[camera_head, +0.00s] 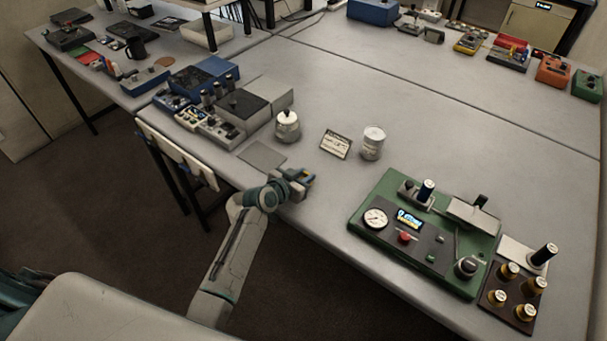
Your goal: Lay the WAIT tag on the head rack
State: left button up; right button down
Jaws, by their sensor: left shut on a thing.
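My left gripper (303,180) is at the front edge of the table, left of the green machine. A dark rack (510,308) with several gold-topped heads stands at the right of the green machine, and seems to be the head rack. A cream card with dark writing (335,144) lies beyond the gripper; its words are too small to read. My right gripper is out of view.
The green machine (365,222) with gauge and red button stands between my gripper and the rack. A white can (373,143) and a pale pot (287,126) stand beyond the gripper. Grey boxes (242,108) are at the left. The table's middle back is clear.

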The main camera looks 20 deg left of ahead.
pick_arm(q)
jog(key=shift+f, duration=0.15)
jog(key=o, duration=0.5)
jog(key=shift+f, duration=0.1)
jog(key=o, duration=0.5)
jog(key=shift+c, duration=0.2)
